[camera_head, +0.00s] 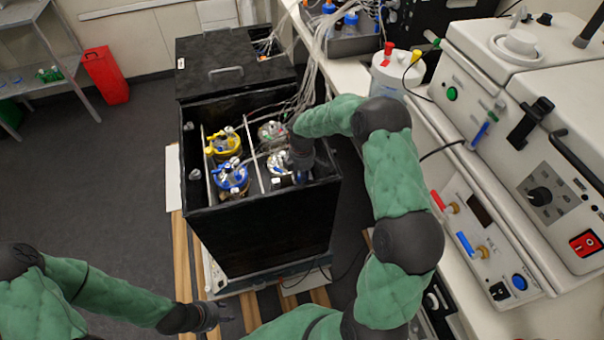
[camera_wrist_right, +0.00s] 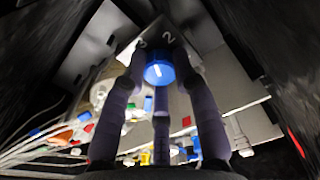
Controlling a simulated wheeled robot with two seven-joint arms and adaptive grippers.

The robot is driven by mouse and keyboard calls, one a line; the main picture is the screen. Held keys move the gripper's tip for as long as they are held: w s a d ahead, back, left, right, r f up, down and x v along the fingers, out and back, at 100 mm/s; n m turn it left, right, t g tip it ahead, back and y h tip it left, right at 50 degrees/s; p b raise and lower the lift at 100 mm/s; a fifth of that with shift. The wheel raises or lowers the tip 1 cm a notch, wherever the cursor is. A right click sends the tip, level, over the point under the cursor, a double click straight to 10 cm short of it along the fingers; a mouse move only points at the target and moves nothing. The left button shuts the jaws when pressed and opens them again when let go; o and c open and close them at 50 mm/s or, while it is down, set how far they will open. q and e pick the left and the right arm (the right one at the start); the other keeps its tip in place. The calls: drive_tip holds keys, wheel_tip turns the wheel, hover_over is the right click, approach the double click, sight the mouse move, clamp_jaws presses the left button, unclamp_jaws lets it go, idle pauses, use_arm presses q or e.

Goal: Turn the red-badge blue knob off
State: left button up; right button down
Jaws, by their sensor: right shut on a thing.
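My right gripper (camera_head: 302,160) reaches down into the open black box (camera_head: 270,222) at its right inner side. In the right wrist view, its fingers close around a blue knob (camera_wrist_right: 159,73) with a white pointer line. The digits 3 and 2 show on the grey surface beyond the knob. I cannot make out a red badge belonging to this knob. My left gripper (camera_head: 207,317) is low over the slatted base, away from the box; its fingers are too dark and small to tell open from shut.
Bottles with a yellow cap (camera_head: 224,143) and a blue cap (camera_head: 230,178) stand in the box among tubes. The raised black lid (camera_head: 230,62) is behind them. A white bench with instruments (camera_head: 530,160) runs along the right.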

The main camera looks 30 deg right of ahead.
drive_tip(key=m, duration=0.3)
drive_tip(key=shift+a+f+m, duration=0.1)
drive_tip(key=shift+a+m, duration=0.05)
drive_tip(key=shift+m, duration=0.25)
drive_tip(key=m, duration=0.3)
drive_tip(key=shift+m+p, duration=0.3)
drive_tip(key=shift+p, duration=0.05)
drive_tip(key=m, duration=0.3)
drive_tip(key=shift+m, duration=0.4)
drive_tip(key=m, duration=0.4)
drive_tip(key=shift+w, duration=0.1)
drive_tip(key=m+b, duration=0.1)
drive_tip(key=m, duration=0.4)
drive_tip(key=shift+d, duration=0.2)
drive_tip(key=m, duration=0.3)
drive_tip(key=shift+m, duration=0.3)
drive_tip(key=m+b, duration=0.1)
drive_tip(key=m, duration=0.2)
drive_tip(key=shift+d+m, duration=0.1)
drive_tip(key=shift+m, duration=0.2)
drive_tip(key=shift+m+b, duration=0.3)
drive_tip(key=shift+m, duration=1.8)
drive_tip(key=shift+d, duration=0.1)
